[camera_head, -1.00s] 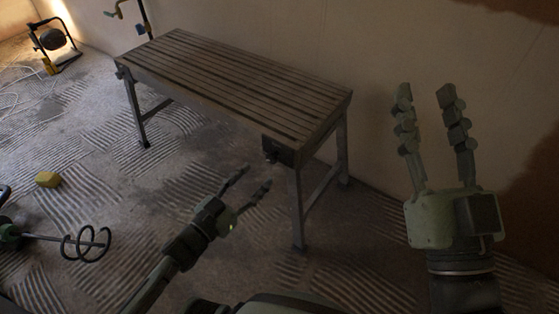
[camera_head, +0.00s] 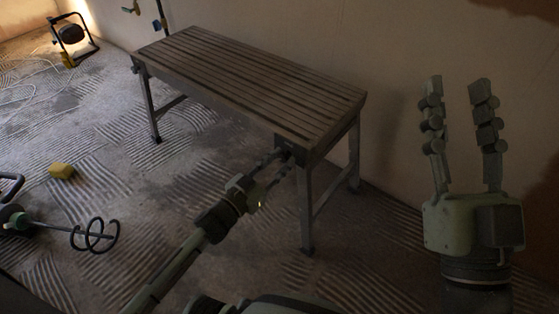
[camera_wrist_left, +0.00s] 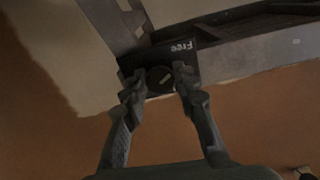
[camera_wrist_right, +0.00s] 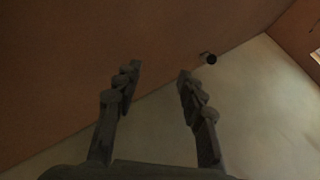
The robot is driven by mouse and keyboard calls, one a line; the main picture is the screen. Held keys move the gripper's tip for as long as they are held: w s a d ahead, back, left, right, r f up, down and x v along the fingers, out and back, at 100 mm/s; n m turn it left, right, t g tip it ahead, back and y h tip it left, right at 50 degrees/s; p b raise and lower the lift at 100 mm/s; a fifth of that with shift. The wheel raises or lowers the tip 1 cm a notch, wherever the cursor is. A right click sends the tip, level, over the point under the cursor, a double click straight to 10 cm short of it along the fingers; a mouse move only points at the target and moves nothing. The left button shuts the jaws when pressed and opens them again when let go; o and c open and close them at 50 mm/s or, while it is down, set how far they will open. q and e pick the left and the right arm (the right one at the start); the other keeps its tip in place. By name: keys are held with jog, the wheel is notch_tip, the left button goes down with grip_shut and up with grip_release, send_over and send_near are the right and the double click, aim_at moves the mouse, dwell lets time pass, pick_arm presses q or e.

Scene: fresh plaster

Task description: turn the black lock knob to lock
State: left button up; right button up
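The black lock knob (camera_wrist_left: 160,79) is round and sits on a dark plate (camera_wrist_left: 190,57) marked "Free", fixed below the near corner of the slatted bench (camera_head: 250,75). In the head view the dark plate (camera_head: 287,147) is partly covered by my left gripper (camera_head: 281,165). In the left wrist view the fingertips of this gripper (camera_wrist_left: 157,82) stand open on either side of the knob. I cannot tell whether they touch it. My right gripper (camera_head: 461,92) is raised, open and empty to the right of the bench. In the right wrist view my right gripper (camera_wrist_right: 160,75) has nothing between its fingers.
A yellow block (camera_head: 62,171) and a mixer with a black spiral paddle (camera_head: 95,236) lie on the ridged floor at the left. A work lamp (camera_head: 71,35) stands at the far left. The bench leg (camera_head: 305,205) is close to my left gripper.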

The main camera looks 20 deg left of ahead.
pick_arm(q)
grip_shut()
